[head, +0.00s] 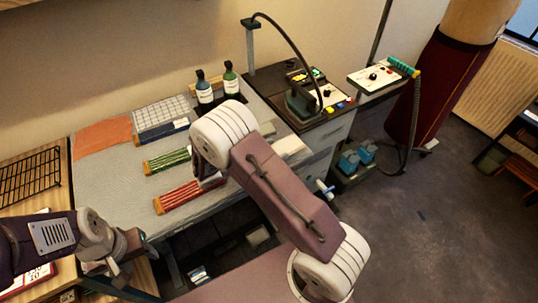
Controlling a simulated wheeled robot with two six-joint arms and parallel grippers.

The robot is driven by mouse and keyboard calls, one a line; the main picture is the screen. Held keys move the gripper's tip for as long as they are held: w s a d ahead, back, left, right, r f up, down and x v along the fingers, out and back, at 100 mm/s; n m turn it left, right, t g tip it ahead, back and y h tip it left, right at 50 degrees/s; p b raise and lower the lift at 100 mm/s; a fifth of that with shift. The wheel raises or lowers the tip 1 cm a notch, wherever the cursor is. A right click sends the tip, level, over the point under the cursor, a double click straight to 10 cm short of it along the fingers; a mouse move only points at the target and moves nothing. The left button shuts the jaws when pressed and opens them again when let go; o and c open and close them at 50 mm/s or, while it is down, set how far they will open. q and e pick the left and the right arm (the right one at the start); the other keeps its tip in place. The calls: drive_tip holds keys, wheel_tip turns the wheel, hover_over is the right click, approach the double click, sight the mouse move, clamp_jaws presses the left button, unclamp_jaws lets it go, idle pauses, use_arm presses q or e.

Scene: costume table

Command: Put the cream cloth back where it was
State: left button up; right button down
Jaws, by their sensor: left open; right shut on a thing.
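A pale, folded cream cloth (292,148) shows at the right end of the grey-covered table, just right of my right arm. My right arm crosses the middle of the view and hides most of its gripper and the near part of the cloth. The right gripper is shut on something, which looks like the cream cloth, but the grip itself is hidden. My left gripper (136,258) is open and empty at the lower left, in front of the table and away from the cloth.
Red (176,197) and green (167,161) striped bundles, an orange cloth (103,135), a grid-patterned stack (161,113) and two dark bottles (204,92) occupy the grey table (110,180). The table's front left is clear.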

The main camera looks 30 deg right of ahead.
drive_tip(key=w+f, duration=0.2)
drive_tip(key=w, duration=0.1)
drive_tip(key=shift+w+a, duration=0.15)
drive_tip(key=shift+w, duration=0.1)
drive_tip(key=shift+f, duration=2.05)
drive_tip(key=shift+s+f, duration=0.1)
drive_tip(key=shift+c, duration=2.1)
unclamp_jaws()
